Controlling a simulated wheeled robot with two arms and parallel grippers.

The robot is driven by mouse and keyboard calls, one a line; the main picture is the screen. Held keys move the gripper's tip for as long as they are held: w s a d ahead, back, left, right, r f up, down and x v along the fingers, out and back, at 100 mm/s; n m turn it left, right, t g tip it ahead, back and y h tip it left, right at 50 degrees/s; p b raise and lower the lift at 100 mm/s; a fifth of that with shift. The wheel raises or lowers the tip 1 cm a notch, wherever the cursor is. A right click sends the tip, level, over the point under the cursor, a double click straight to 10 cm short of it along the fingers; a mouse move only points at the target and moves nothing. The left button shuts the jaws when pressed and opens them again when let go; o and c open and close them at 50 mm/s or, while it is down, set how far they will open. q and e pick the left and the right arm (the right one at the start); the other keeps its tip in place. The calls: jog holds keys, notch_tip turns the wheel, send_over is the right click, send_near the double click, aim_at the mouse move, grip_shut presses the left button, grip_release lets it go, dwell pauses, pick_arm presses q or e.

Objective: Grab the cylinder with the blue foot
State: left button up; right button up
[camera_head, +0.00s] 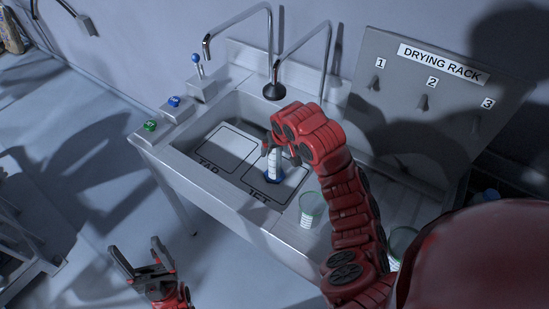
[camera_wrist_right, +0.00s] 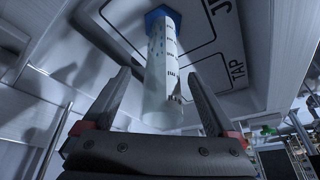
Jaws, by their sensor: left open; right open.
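The clear cylinder with the blue foot (camera_head: 274,164) stands in the sink on the area marked JET. In the right wrist view the cylinder (camera_wrist_right: 162,70) has dark graduation marks, and its blue hexagonal foot is at the far end. My right gripper (camera_head: 280,150) is over the sink at the cylinder's upper part. Its open fingers (camera_wrist_right: 160,85) show on either side of the cylinder; I cannot tell whether either touches it. My left gripper (camera_head: 140,258) is open and empty, in front of the sink and away from it.
A clear beaker (camera_head: 311,208) stands on the counter right of the basin, close to my right arm. Another clear vessel (camera_head: 402,240) is partly hidden farther right. Taps (camera_head: 240,25) arch behind the sink. Green (camera_head: 150,126) and blue (camera_head: 174,101) buttons are at left. The drying rack (camera_head: 405,100) rises behind.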

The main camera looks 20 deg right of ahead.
aim_at(274, 158)
jog(key=x, duration=0.2)
jog(key=p+x, duration=0.1)
jog(key=shift+a, duration=0.25)
jog(key=shift+w+d+f, duration=0.1)
jog(key=shift+w+f, duration=0.05)
jog(key=shift+f, duration=0.15)
grip_shut()
